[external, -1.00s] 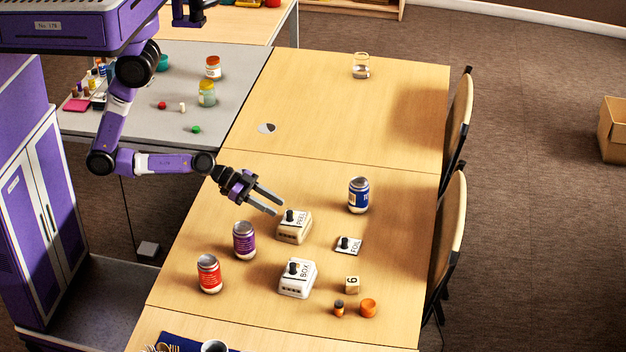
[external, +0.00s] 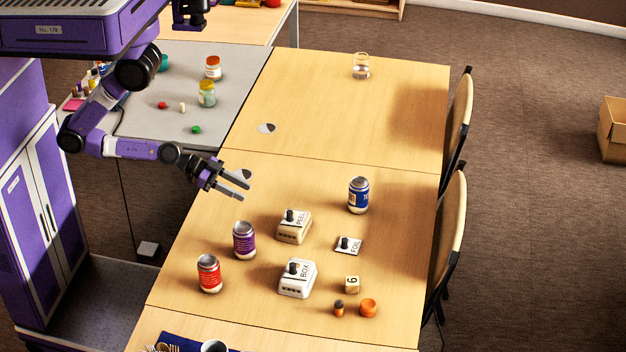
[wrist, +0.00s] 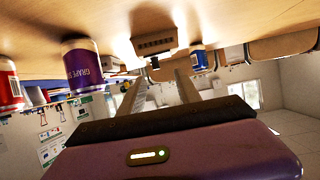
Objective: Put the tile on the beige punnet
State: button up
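The beige punnet (external: 292,236) stands upside down on the near table. A white tile marked PEEL (external: 301,218) with a black knob lies on top of it. In the wrist view the punnet (wrist: 153,43) appears inverted, beyond my fingers. A second tile, marked FOIL (external: 354,246), lies on the table to the right. A third, marked BOX (external: 306,270), lies on a white punnet (external: 296,290). My gripper (external: 246,186) is open and empty, above the table, up and left of the beige punnet and apart from it.
A purple can (external: 244,240) and a red can (external: 209,274) stand left of the punnets; a blue can (external: 358,195) stands right. A numbered cube (external: 352,284) and small orange items (external: 368,308) are near the front. The far tabletop is mostly clear.

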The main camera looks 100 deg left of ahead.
jog(key=s+d+r+t, duration=0.1)
jog(key=s+d+r, duration=0.2)
jog(key=s+r, duration=0.6)
jog(key=s, duration=0.2)
jog(key=shift+s+d+r+n+t+y, duration=0.2)
jog(key=shift+s+r+n+t+y, duration=0.1)
jog(key=shift+r+n+t, duration=0.1)
